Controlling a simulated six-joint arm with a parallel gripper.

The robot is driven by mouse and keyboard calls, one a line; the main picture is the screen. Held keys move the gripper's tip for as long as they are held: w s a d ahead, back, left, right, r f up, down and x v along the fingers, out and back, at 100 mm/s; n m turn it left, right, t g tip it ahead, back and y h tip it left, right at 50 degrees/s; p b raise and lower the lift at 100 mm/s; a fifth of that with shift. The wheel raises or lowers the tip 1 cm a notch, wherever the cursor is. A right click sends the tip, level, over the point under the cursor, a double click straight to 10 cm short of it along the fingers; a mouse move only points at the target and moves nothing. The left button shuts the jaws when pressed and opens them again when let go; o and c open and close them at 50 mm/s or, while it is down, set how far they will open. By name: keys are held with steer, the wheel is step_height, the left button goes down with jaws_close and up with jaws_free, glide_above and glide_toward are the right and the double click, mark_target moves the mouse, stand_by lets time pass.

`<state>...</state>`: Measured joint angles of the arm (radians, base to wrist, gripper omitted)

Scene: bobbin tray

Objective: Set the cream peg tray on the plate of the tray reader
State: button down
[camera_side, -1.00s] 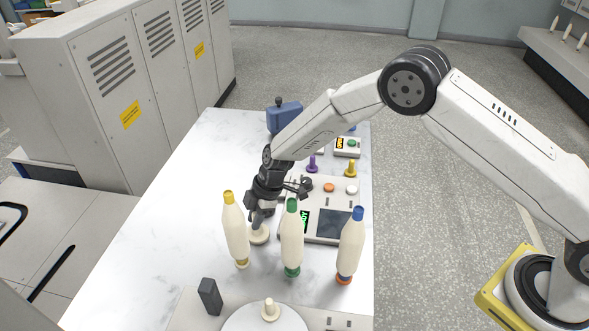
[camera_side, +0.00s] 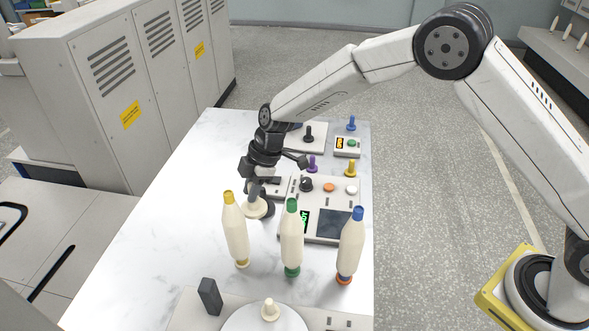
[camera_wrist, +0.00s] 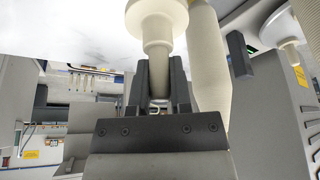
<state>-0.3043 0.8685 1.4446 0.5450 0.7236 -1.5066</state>
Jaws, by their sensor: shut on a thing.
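The cream peg tray (camera_side: 256,209) is a round cream disc with a short stem. My gripper (camera_side: 253,188) is shut on the stem; in the wrist view the dark fingers (camera_wrist: 159,90) clasp the cream stem (camera_wrist: 157,50) from both sides. Whether the disc touches the table is unclear. A light panel device with a green-lit display and a dark screen (camera_side: 333,224) stands just right of the tray and appears to be the tray reader. A dark round part (camera_side: 268,204) shows beside the disc, partly hidden by it and my gripper.
Upright cream bobbins stand in front: yellow-tipped (camera_side: 235,232), green-tipped (camera_side: 291,240) and blue-tipped (camera_side: 351,245). A dark block (camera_side: 209,296) and a white disc with a cream peg (camera_side: 269,309) sit at the near edge. Purple (camera_side: 312,163) and yellow (camera_side: 350,168) pegs stand behind. The table's left is clear.

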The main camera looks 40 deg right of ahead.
steer(key=shift+d, duration=0.1)
stand_by(0.5)
steer(key=s+d+f+n+g, duration=0.1)
steer(key=s+d+n, duration=0.2)
steer(key=s+d, duration=0.2)
steer(key=s+d+f+n+g, duration=0.1)
steer(key=s+d+n, duration=0.2)
steer(key=d, duration=0.9)
steer(key=shift+s+d+f, duration=0.25)
steer(key=shift+s, duration=0.7)
steer(key=shift+f, duration=0.1)
steer(key=shift+f, duration=1.15)
steer(key=shift+f, duration=1.4)
